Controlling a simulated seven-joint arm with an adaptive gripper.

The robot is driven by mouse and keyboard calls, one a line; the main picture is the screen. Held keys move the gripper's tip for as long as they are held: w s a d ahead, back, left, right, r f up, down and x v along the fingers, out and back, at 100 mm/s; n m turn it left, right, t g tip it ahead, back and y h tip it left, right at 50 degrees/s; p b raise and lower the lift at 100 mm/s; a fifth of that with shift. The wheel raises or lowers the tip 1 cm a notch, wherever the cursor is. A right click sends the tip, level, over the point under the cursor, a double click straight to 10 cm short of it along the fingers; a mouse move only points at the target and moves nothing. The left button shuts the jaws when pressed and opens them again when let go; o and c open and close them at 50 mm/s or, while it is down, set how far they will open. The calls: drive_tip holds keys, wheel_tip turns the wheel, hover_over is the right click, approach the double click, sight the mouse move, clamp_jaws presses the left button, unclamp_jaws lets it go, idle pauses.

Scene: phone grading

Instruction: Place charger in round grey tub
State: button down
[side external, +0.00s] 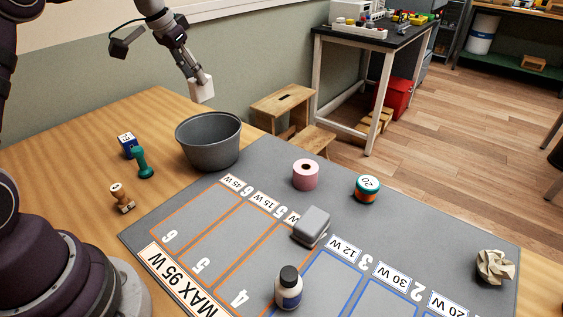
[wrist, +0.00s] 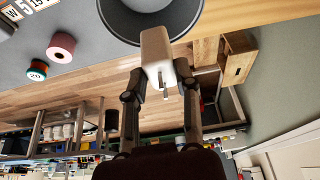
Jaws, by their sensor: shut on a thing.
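My gripper (side external: 193,76) is shut on the white charger (side external: 202,91) and holds it up in the air. In the wrist view, the charger (wrist: 156,45) sits between my two fingertips (wrist: 163,83), with its metal prongs pointing back toward the camera. The round grey tub (side external: 208,155) stands on the wooden table at the mat's far left corner. In the side view the charger shows just above the tub's far rim. In the wrist view it overlaps the edge of the tub (wrist: 118,22). The tub's floor is hidden in the side view.
A blue dice-like cube (side external: 128,145), green dumbbell-shaped piece (side external: 144,163) and wooden stamp (side external: 122,198) stand left of the tub. The grey mat (side external: 262,160) holds a pink roll (side external: 306,174), teal-orange roll (side external: 367,188), grey box (side external: 311,226), bottle (side external: 288,288) and crumpled paper (side external: 494,267).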

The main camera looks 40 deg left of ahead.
sight(194, 102)
wheel_tip(194, 102, down, 9)
drive_tip(key=shift+r, duration=0.15)
idle(0.4)
drive_tip(key=c, duration=0.7)
unclamp_jaws()
drive_tip(key=shift+c, duration=0.2)
drive_tip(key=shift+r, duration=0.15)
wheel_tip(194, 102, up, 7)
drive_tip(key=shift+f, duration=0.1)
